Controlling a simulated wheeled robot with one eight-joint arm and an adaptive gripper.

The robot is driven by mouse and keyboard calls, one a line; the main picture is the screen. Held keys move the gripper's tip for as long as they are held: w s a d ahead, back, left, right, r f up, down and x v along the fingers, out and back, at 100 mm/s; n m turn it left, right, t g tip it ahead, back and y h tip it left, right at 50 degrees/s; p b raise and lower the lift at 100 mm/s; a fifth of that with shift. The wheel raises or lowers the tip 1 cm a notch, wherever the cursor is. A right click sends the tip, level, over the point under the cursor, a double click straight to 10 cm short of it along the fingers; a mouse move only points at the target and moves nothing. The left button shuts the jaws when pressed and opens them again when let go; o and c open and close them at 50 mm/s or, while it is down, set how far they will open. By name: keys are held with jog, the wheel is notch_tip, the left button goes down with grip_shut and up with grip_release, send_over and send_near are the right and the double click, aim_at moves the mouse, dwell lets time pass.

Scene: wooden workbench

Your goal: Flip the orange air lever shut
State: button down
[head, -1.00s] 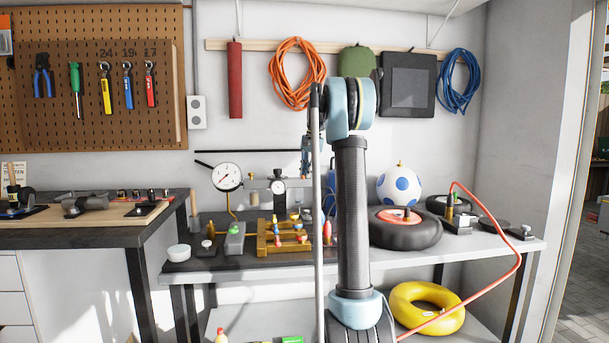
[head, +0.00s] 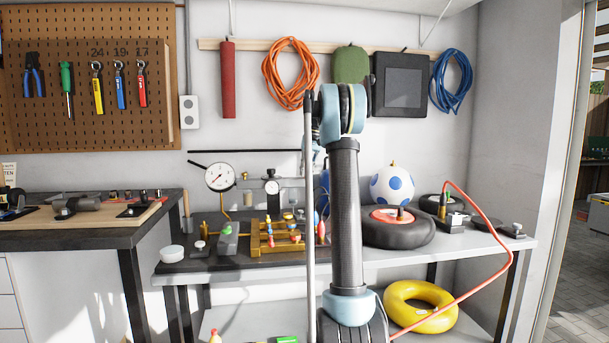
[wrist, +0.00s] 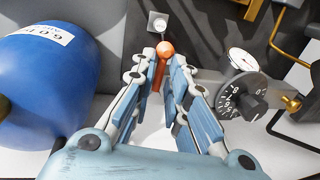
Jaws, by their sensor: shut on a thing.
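The orange air lever (wrist: 158,78) shows in the wrist view as a thin orange stem with a round orange knob (wrist: 166,48) at its upper end. My gripper (wrist: 163,62) is shut on the lever: the stem runs between the two blue-grey fingers, and the knob sticks out at their tips. The lever's base is hidden between the fingers. In the head view my own arm hides the lever and most of my gripper.
In the wrist view, a blue tank (wrist: 45,75) stands close at left, and a black dial regulator (wrist: 240,97) with a white gauge (wrist: 243,60) at right. In the head view, a tyre (head: 398,232) and a brass-coloured rack (head: 262,243) flank my arm on the bench.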

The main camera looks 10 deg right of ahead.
jog(key=shift+d, duration=0.1)
dwell(0.5)
jog(key=c, duration=1.7)
grip_release()
jog(key=r, duration=0.4)
jog(key=d+r, duration=0.1)
jog(key=r, duration=0.2)
jog(key=d+r, duration=0.1)
jog(key=r, duration=0.3)
jog(key=shift+w+d+r, duration=0.1)
jog(key=shift+d+r, duration=0.1)
jog(key=shift+r, duration=0.15)
